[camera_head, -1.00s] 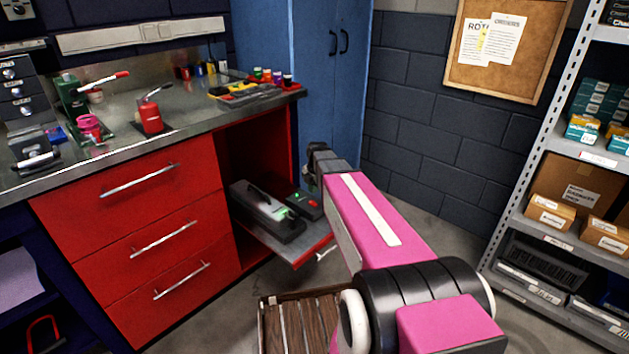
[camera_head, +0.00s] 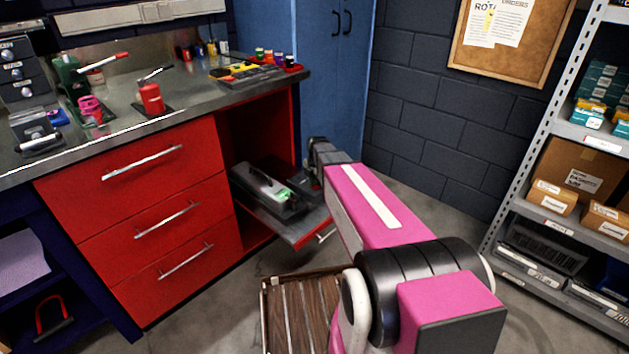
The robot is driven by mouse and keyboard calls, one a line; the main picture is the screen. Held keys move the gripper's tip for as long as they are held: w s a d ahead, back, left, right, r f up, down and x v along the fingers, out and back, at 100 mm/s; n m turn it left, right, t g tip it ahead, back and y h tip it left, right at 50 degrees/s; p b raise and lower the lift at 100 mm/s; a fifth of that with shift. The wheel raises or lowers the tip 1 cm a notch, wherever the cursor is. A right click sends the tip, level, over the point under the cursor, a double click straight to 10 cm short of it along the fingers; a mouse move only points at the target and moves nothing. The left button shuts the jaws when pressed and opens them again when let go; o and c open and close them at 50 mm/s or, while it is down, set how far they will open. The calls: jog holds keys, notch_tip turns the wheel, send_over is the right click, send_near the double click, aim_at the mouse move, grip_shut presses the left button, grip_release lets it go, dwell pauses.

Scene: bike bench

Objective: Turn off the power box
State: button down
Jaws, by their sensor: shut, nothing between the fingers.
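A long dark box (camera_head: 265,193) with a paler top and a small green light lies on the pulled-out shelf (camera_head: 287,229) of the red bench. A smaller dark unit (camera_head: 304,190) sits just right of it, partly hidden by my arm. I cannot tell for certain which of the two is the power box, nor read a switch position. My gripper (camera_head: 311,170) is at the far end of my pink arm, above and close to the smaller unit. It is small, dark and partly hidden, and looks shut and empty. I cannot tell whether it touches the unit.
The red drawers (camera_head: 150,220) are closed left of the shelf. The worktop (camera_head: 190,105) above holds a red canister (camera_head: 151,98) and other items. A slatted wooden crate (camera_head: 300,312) stands on the floor in front. A blue cabinet (camera_head: 330,80) and a loaded rack (camera_head: 560,200) stand behind and right.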

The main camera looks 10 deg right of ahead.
jog(key=shift+f+g, duration=0.3)
jog(key=shift+f, duration=0.2)
jog(key=shift+s+d+r, duration=0.1)
jog(key=shift+s+d, duration=0.3)
jog(key=shift+s, duration=0.1)
jog(key=shift+r, duration=0.1)
